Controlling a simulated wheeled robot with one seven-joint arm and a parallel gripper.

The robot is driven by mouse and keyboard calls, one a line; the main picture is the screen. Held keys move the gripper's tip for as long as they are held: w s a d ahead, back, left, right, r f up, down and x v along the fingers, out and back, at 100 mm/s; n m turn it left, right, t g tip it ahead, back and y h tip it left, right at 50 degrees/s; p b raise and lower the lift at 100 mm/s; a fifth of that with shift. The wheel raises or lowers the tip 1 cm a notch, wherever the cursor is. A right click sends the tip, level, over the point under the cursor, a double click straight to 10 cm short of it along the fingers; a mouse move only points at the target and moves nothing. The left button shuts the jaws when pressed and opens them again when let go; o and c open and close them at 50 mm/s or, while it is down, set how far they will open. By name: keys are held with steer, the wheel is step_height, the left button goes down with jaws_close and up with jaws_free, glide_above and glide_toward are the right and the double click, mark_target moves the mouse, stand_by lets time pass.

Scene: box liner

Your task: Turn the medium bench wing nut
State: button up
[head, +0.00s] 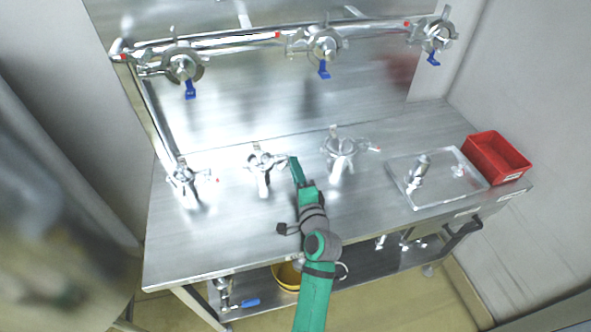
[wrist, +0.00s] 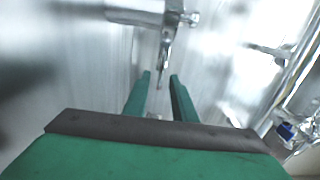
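The middle of the three bench clamps (head: 262,168) stands on the steel bench, with its wing nut (head: 253,149) near the top. I take this one as the medium one. My green gripper (head: 293,160) is just to its right in the head view.
Other clamps stand on the bench at left (head: 183,177) and right (head: 340,148). A steel tray (head: 440,190) and a red bin (head: 497,158) are at the right. A pipe (head: 230,40) with several blue-handled valves runs along the back. The bench front left is clear.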

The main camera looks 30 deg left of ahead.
steer(key=v, duration=1.1)
steer(key=shift+w+a, duration=0.1)
